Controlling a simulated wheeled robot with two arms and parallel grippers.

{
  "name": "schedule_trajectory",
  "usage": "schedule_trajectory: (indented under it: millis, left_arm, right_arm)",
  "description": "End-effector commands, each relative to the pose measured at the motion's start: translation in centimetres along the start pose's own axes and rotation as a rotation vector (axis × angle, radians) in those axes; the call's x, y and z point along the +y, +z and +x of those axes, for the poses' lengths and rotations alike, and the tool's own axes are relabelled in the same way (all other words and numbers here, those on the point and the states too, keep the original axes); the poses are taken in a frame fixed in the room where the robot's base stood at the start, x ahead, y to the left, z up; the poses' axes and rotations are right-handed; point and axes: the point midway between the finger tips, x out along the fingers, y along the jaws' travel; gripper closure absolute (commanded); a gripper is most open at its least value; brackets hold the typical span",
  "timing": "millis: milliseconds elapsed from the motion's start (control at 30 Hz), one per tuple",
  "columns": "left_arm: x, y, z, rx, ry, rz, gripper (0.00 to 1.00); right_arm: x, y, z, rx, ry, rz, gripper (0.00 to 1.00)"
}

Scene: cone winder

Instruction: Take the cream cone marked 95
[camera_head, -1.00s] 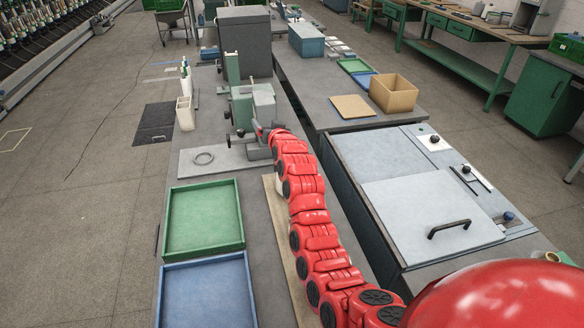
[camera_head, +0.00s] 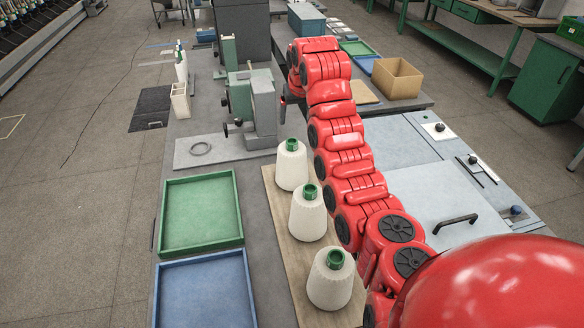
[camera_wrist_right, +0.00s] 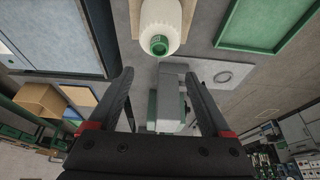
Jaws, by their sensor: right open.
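Three cream cones with green tops stand upright in a row on a wooden board (camera_head: 272,200): the far cone (camera_head: 291,168), the middle cone (camera_head: 308,217) and the near cone (camera_head: 330,283). I cannot read a number on any of them. My right gripper (camera_head: 284,103) is mostly hidden behind its own red arm, beyond the far cone and beside the grey-green machine. In the right wrist view, its two fingers (camera_wrist_right: 158,75) are spread wide with nothing between them. One cream cone (camera_wrist_right: 162,18) shows beyond the fingertips, apart from them. My left gripper is not in view.
A green tray (camera_head: 203,212) and a blue tray (camera_head: 205,292) lie left of the board. The grey-green machine (camera_head: 262,105) stands behind the cones, near a metal ring (camera_head: 201,149). A cardboard box (camera_head: 397,79) is at the right.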

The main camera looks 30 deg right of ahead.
Motion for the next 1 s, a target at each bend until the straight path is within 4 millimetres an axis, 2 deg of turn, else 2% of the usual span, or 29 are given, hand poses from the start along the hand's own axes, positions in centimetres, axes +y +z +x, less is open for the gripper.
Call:
schedule_trajectory:
  millis: [233, 533, 767, 1000]
  left_arm:
    - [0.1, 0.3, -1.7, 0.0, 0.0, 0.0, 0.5]
    - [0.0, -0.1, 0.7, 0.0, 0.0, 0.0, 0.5]
    - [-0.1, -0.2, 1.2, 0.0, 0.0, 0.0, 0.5]
    - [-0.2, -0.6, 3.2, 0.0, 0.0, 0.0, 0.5]
  right_arm:
    - [-0.3, 0.3, 1.5, 0.002, 0.001, -0.004, 0.18]
    - [0.0, 0.1, 7.1, -0.003, 0.002, -0.001, 0.18]
    - [0.0, 0.0, 8.6, 0.001, 0.002, -0.001, 0.18]
    - [0.1, -0.1, 10.8, -0.002, 0.002, -0.002, 0.18]
